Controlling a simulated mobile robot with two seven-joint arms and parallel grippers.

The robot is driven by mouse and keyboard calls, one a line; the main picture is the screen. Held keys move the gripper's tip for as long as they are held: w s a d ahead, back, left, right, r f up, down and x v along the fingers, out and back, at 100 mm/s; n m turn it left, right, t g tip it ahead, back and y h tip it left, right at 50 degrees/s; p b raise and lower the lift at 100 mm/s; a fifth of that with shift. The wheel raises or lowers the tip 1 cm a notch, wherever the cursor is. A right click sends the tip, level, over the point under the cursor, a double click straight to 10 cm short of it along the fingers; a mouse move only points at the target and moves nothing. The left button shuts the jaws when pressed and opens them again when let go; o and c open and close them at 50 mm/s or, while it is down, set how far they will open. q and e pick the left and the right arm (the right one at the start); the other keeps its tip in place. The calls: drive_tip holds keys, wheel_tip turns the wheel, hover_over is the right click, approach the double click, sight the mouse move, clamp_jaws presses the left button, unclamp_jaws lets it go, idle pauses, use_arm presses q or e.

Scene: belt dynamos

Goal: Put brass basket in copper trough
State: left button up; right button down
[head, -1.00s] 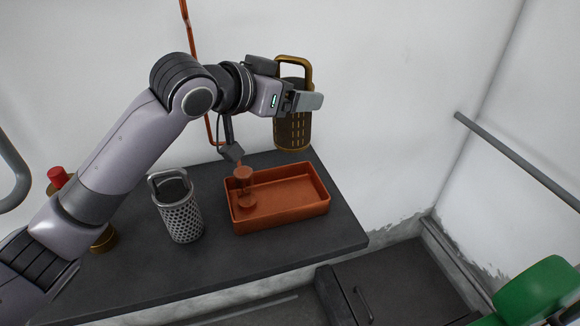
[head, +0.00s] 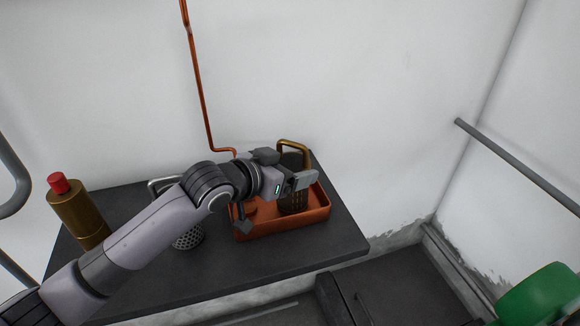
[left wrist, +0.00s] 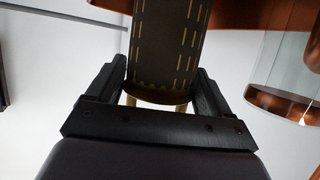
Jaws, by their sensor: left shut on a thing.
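The brass basket (head: 292,200), dark with a brass handle and slots, stands upright inside or just above the copper trough (head: 282,225) on the dark counter; whether its base touches the trough floor I cannot tell. My left gripper (head: 303,180) is shut on the brass basket. In the left wrist view the basket (left wrist: 165,50) sits between the two fingers (left wrist: 165,95), with the trough's copper wall (left wrist: 240,15) behind it. A small copper piece inside the trough is mostly hidden by my arm. My right gripper is not in view.
A perforated silver basket (head: 188,238) stands left of the trough, partly behind my arm. A brass bottle with a red cap (head: 75,210) stands at the counter's left end. A copper pipe (head: 198,85) runs down the wall. The counter's front left (head: 220,275) is clear.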

use_arm(q)
drive_tip(key=shift+r, duration=0.1)
drive_tip(key=o, duration=1.2)
drive_tip(key=shift+f, duration=0.2)
drive_tip(key=shift+r, duration=0.1)
drive_tip(key=shift+s+a+r, duration=0.1)
drive_tip(key=v, duration=1.1)
drive_tip(key=shift+s+a+r, duration=0.15)
drive_tip(key=shift+s+r, duration=0.1)
